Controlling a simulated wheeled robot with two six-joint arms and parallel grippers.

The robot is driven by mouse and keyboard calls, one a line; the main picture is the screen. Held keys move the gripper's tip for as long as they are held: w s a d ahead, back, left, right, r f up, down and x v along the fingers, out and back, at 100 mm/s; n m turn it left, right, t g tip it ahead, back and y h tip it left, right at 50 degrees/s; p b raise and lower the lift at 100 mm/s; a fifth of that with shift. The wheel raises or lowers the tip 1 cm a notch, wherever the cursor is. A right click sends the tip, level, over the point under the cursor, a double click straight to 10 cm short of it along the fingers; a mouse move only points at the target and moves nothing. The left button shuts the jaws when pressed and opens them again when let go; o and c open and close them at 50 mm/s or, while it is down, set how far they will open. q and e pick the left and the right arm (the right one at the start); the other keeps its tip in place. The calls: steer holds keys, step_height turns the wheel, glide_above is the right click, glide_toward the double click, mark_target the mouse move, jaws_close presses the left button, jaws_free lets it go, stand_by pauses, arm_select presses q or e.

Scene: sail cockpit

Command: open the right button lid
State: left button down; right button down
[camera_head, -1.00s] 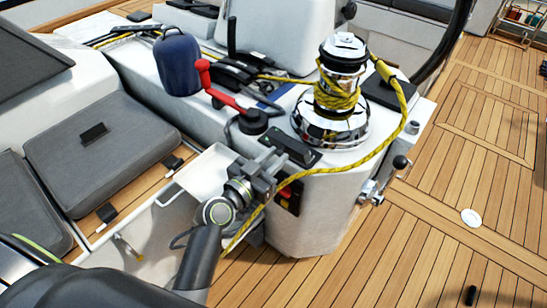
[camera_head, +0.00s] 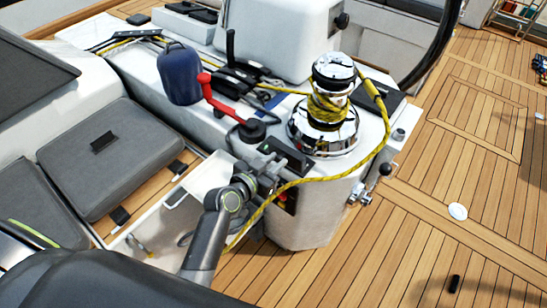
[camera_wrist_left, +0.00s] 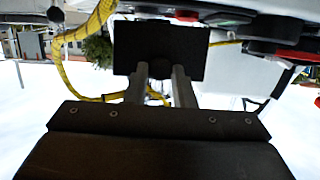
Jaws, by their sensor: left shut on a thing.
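The black button panel (camera_head: 287,156) sits on the near edge of the white cockpit console. My left gripper (camera_head: 271,168) is at the front of this panel, partly hidden by my own wrist. In the left wrist view, its two grey fingers (camera_wrist_left: 160,78) stand close together and reach a flat black plate (camera_wrist_left: 160,48). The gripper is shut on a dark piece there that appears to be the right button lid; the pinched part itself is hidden. I cannot tell how far the lid is tilted. My right gripper is not in view.
A chrome winch (camera_head: 327,118) wrapped in yellow rope (camera_head: 345,175) stands right of the panel. The rope hangs past my left wrist. A red handle (camera_head: 222,105) and a blue cover (camera_head: 180,75) are behind. The teak deck (camera_head: 420,240) at right is mostly clear.

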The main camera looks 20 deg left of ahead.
arm_select(q)
steer(key=c, duration=1.2)
jaws_free()
steer(key=shift+c, duration=0.2)
steer(key=b+v, duration=0.2)
steer(key=v, duration=1.5)
steer(key=shift+s, duration=0.25)
